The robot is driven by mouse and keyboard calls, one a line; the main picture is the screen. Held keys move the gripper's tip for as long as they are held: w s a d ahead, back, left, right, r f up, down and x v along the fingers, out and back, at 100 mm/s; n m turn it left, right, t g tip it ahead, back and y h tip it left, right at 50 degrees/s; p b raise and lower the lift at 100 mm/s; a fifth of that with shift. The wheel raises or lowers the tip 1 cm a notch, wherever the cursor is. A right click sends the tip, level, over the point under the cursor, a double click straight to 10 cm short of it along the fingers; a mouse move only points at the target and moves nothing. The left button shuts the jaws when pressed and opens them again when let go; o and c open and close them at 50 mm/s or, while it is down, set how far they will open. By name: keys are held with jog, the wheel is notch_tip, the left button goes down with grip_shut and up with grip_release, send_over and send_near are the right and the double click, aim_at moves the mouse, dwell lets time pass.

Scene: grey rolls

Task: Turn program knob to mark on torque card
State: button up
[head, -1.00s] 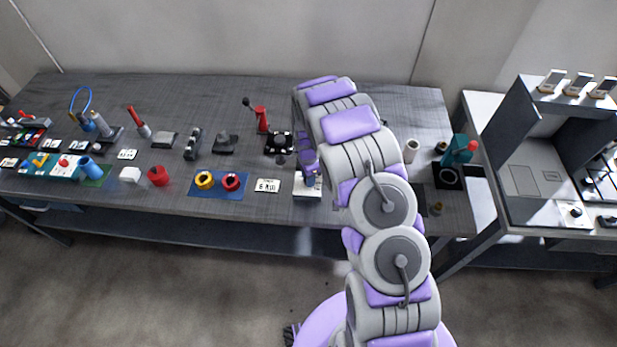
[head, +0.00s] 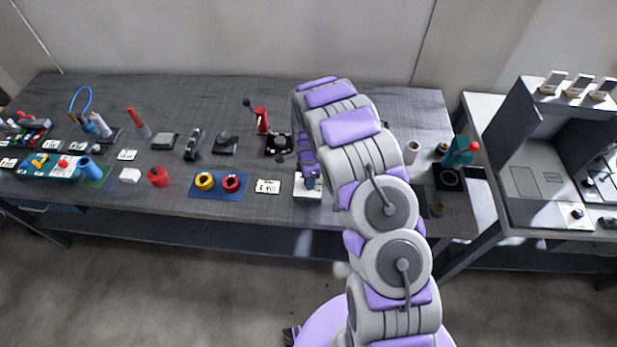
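A small white card with dark printed marks (head: 267,187), which looks like the torque card, lies near the front edge of the bench; its text is too small to read surely. Just right of it is a white block (head: 306,194) with a dark bluish part on top, possibly the program knob. My gripper (head: 311,181) points down at this part from above, at the end of the purple and grey arm. The gripper covers most of the part. I cannot tell whether the fingers touch it or are open or shut.
Left of the card is a blue mat (head: 218,195) with a yellow and a red ring. Behind stand a red lever press (head: 262,120) and a black fixture (head: 279,145). A side table with a grey booth (head: 530,180) is at far right.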

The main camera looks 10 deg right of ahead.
jog(key=shift+o, duration=0.9)
notch_tip(320, 180, up, 17)
jog(key=p, duration=0.1)
jog(key=shift+r, duration=0.15)
jog(key=shift+a, duration=0.1)
